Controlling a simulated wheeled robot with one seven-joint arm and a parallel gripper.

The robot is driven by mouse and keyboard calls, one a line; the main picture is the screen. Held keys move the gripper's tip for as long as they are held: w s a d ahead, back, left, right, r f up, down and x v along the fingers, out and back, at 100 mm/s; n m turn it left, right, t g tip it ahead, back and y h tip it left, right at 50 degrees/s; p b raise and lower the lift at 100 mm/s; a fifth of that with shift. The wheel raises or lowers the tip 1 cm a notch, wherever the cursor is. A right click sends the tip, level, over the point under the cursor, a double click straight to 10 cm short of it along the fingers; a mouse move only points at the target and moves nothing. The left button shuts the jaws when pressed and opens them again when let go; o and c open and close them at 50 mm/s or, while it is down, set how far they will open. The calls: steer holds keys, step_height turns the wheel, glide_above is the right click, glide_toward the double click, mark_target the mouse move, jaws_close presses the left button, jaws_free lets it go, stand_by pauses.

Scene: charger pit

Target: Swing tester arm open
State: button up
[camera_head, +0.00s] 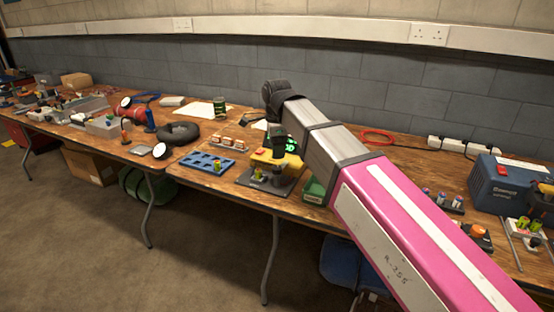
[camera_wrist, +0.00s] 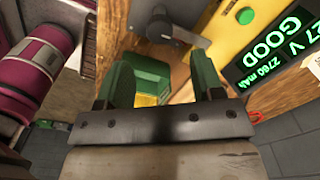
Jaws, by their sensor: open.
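The yellow tester (camera_head: 268,160) stands on the wooden bench in the head view, partly hidden by my arm. In the wrist view its yellow body (camera_wrist: 228,22) is at the top right. Its dark display (camera_wrist: 282,60) glows green and reads "GOOD" and "2760 mAh". A grey lever with a dark round end, seemingly the tester arm (camera_wrist: 188,36), lies beyond my fingertips. My gripper (camera_wrist: 163,80) is open, with its two green fingers apart and no contact with the lever visible. A green and yellow object (camera_wrist: 150,78) shows between and below the fingers.
A blue tray (camera_head: 208,164) lies left of the tester, and a green box (camera_head: 314,190) is close on its right. A blue case (camera_head: 500,185) and a white power strip (camera_head: 455,145) stand further right. The left bench is cluttered; the floor in front is open.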

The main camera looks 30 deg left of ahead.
mark_target(277, 167)
steer(key=shift+r, duration=2)
